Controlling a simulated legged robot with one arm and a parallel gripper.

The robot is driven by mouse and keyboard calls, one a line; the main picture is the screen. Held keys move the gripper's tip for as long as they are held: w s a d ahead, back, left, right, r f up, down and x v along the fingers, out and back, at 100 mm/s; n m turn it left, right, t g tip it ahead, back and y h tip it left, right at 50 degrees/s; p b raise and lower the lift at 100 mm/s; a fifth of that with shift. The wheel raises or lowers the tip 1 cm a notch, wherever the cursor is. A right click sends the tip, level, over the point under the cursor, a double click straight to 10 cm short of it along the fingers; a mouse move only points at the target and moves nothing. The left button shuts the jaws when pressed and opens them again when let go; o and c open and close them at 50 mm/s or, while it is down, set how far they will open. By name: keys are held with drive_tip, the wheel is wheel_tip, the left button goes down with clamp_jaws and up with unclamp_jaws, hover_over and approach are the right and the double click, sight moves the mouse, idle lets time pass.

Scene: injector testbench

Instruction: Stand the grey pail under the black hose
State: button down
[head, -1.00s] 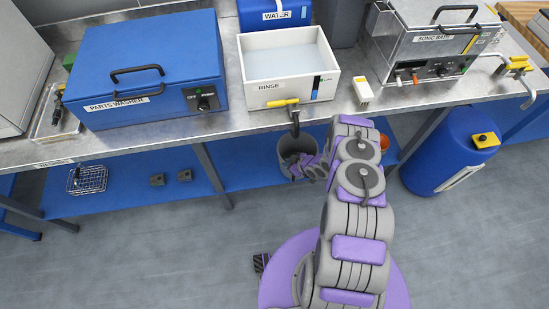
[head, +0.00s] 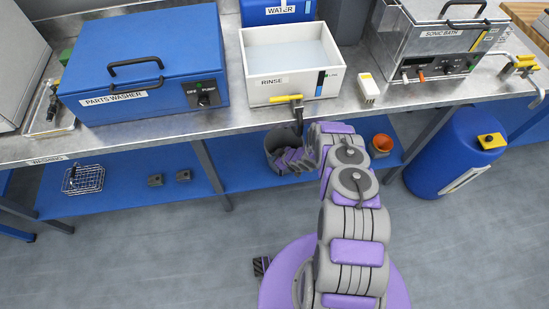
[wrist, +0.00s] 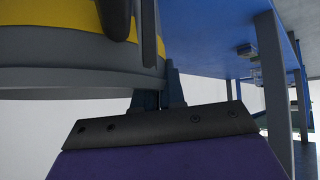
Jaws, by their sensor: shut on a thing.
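The grey pail (head: 272,146) is under the bench's front edge in the head view, partly hidden by my arm. The short black hose (head: 298,114) hangs down beside the yellow valve handle below the rinse tank. In the picture its lower end is at the pail's right rim; I cannot tell whether it is over the opening. In the wrist view, a large grey body with a yellow band (wrist: 70,82), which looks like the pail, fills the upper left. My gripper (wrist: 158,98) is shut on its edge. The fingertips are hidden in the head view.
The blue lower shelf (head: 235,176) runs below the steel bench (head: 215,125). An orange pot (head: 381,144) stands right of my arm. A wire basket (head: 83,179) and two small blocks lie left. A blue drum (head: 450,165) stands at the right. The front floor is clear.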

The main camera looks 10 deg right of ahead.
drive_tip(key=c, duration=1.2)
unclamp_jaws()
drive_tip(key=shift+d, duration=0.1)
drive_tip(key=p+v, duration=0.3)
drive_tip(key=v, duration=0.9)
